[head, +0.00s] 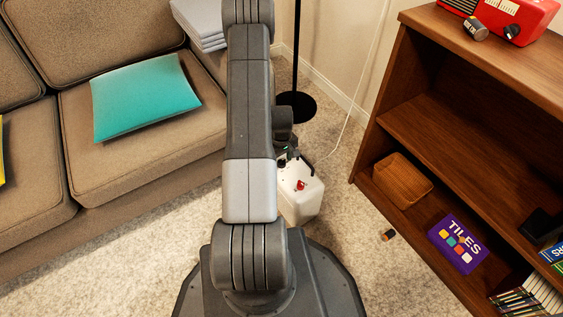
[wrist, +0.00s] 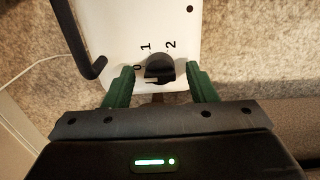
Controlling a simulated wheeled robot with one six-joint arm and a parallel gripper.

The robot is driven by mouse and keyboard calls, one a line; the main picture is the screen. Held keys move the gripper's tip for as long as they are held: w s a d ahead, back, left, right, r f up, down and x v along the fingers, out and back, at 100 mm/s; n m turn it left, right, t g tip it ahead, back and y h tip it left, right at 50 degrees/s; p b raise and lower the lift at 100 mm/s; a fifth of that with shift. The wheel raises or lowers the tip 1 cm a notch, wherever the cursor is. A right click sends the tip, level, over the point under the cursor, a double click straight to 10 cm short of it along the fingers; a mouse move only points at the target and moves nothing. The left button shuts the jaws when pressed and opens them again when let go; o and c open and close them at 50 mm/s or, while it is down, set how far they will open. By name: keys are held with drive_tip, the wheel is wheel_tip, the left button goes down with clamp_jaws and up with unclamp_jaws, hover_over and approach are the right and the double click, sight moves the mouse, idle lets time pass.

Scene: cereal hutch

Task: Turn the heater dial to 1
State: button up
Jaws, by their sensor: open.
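The white heater (head: 303,205) stands on the carpet just beyond my arm, with a red part (head: 300,185) on it. In the wrist view its white panel (wrist: 120,22) carries the marks 0, 1 and 2 around a dark dial (wrist: 160,66). The 0 is at the dial's left, the 1 at upper left, the 2 at upper right. I cannot tell for sure which mark the dial points to. My gripper (wrist: 160,72) is open, its green fingers on either side of the dial with gaps showing. In the head view my arm partly hides the gripper and heater.
A dark handle (wrist: 88,55) rises at the panel's left. The sofa (head: 125,130) is to the left, a wooden shelf (head: 450,130) to the right. A lamp base (head: 297,106) stands behind. A small dark cylinder (head: 388,235) lies on the carpet.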

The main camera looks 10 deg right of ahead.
drive_tip(key=shift+f, duration=0.3)
drive_tip(key=c, duration=1)
drive_tip(key=shift+o, duration=0.2)
drive_tip(key=m+b, duration=0.1)
drive_tip(key=m, duration=0.4)
drive_tip(key=shift+m, duration=0.3)
drive_tip(key=m, duration=0.5)
drive_tip(key=shift+m+b, duration=0.3)
drive_tip(key=shift+m, duration=0.4)
